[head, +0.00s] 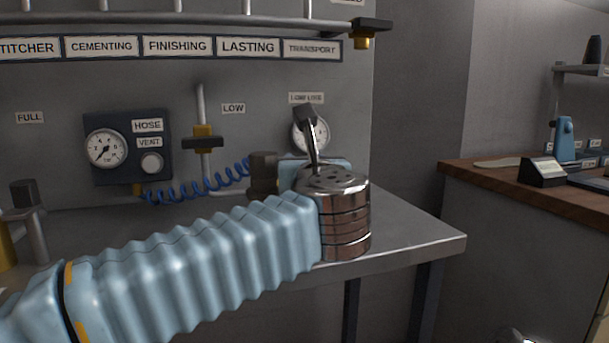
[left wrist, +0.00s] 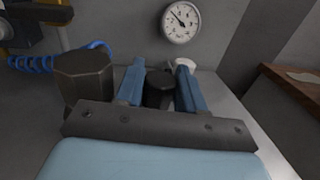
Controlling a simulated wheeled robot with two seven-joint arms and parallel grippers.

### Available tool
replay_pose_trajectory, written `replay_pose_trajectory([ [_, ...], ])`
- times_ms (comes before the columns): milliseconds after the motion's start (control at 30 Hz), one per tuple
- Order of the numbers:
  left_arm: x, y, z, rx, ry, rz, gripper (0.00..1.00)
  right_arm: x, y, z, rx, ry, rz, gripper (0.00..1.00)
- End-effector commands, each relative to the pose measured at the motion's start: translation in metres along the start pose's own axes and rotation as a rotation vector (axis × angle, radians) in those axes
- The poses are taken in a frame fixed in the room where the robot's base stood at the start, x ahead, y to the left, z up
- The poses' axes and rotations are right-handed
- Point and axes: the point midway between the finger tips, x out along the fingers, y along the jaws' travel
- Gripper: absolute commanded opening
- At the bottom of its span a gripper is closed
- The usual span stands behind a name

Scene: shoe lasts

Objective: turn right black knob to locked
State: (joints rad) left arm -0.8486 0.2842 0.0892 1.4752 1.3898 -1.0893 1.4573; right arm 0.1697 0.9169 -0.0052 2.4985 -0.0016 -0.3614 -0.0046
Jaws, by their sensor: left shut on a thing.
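Two black knobs show in the left wrist view. The right black knob (left wrist: 160,91) stands between the two blue fingers of my left gripper (left wrist: 160,72), which is shut on it. The left black knob (left wrist: 82,78) is just outside the left finger and also shows in the head view (head: 263,172). In the head view my left wrist hides the right knob and the fingertips. I cannot read any locked mark or the knob's angle. My right gripper is not in view.
A round gauge (left wrist: 180,21) is on the wall behind the knobs. A blue coiled hose (head: 195,190) runs left of them, near a yellow-and-black valve (head: 203,138). The grey bench (head: 415,236) is clear at the right. A wooden-topped counter (head: 480,180) stands farther right.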

Motion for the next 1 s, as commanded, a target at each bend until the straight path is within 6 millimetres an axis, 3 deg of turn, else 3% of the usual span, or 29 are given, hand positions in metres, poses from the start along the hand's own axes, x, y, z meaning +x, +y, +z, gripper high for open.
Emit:
replay_pose_trajectory([
  [167, 0.000, -0.001, 0.000, 0.000, 0.002, 0.001, 0.08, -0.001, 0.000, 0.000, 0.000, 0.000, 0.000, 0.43],
  [200, 0.000, -0.001, 0.000, 0.000, 0.002, 0.001, 0.44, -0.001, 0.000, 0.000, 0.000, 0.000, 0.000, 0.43],
  [300, 0.000, -0.001, 0.000, 0.000, 0.002, 0.001, 0.57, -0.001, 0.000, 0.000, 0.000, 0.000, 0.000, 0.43],
  [667, -0.007, -0.001, 0.000, -0.001, 0.001, 0.001, 0.57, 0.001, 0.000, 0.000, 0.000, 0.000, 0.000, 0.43],
  [767, -0.022, 0.000, -0.001, -0.001, 0.001, 0.001, 0.57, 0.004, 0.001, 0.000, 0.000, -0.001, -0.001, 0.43],
  [1000, -0.082, -0.001, -0.001, -0.001, 0.000, -0.001, 0.57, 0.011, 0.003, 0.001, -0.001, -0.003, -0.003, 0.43],
])
